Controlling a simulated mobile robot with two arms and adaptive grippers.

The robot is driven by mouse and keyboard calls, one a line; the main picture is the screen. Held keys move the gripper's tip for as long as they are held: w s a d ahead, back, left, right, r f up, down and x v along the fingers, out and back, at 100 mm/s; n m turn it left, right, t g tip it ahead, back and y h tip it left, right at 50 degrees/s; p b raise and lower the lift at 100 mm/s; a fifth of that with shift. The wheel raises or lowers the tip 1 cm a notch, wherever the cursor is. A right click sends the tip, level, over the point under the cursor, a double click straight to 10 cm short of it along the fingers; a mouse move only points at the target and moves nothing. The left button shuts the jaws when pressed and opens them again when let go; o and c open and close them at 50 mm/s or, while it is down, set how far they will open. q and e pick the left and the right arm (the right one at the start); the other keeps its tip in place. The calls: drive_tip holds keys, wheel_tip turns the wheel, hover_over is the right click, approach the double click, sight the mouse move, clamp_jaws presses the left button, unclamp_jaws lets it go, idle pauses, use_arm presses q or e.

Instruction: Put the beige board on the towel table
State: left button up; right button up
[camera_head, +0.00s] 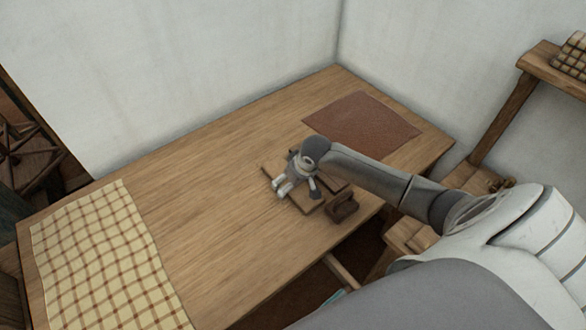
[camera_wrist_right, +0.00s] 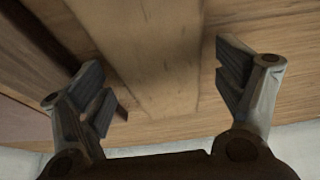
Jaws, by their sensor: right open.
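The beige board (camera_wrist_right: 150,55) is a flat, light wooden strip between the fingers of my right gripper (camera_wrist_right: 163,85) in the wrist view. The gripper is open, with a finger to either side of the board and gaps visible. In the head view my right gripper (camera_head: 298,189) points down over low wooden pieces on the table and hides much of them; part of a board (camera_head: 273,177) shows at its left. A yellow checked towel (camera_head: 100,260) covers the left end of the wooden table (camera_head: 215,205). My left gripper is not in view.
A dark brown block-like tool (camera_head: 342,207) sits right of the gripper near the front edge. A reddish-brown mat (camera_head: 362,120) lies at the back right. Bare tabletop separates the boards from the towel. A wooden shelf (camera_head: 545,62) stands at the right; white walls rise behind.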

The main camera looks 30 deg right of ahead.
drive_tip(key=shift+r, duration=0.15)
drive_tip(key=v, duration=1.2)
